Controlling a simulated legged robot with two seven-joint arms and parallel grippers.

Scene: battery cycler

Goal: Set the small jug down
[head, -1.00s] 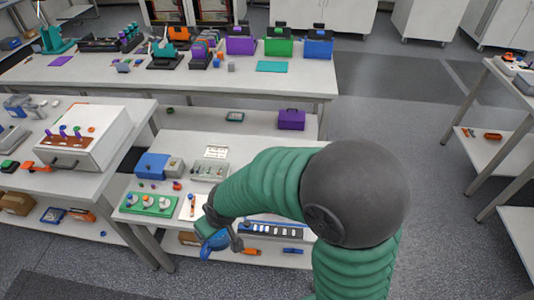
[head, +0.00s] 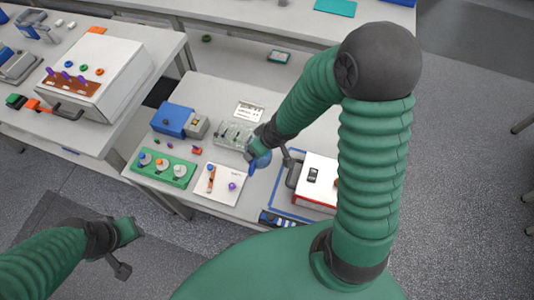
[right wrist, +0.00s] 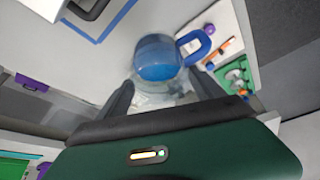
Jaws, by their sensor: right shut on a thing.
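The small jug (right wrist: 157,60) is clear with blue contents or a blue body and a blue handle; the right wrist view shows it between the fingers of my right gripper (right wrist: 164,94). In the head view the jug (head: 260,163) is a small blue shape, partly hidden by my right gripper (head: 256,147), which is shut on it. It is over the lower bench (head: 228,92), between the white card and the white box. Whether its base touches the bench I cannot tell. My left gripper (head: 128,250) is over the floor at lower left, with no object visible in it.
Near the jug are a clear-topped device (head: 233,135), a white card (head: 219,184) with small parts, a green tray (head: 163,168) and a blue box (head: 173,119). A white box (head: 318,180) stands inside a blue outline at right. Bare bench lies behind.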

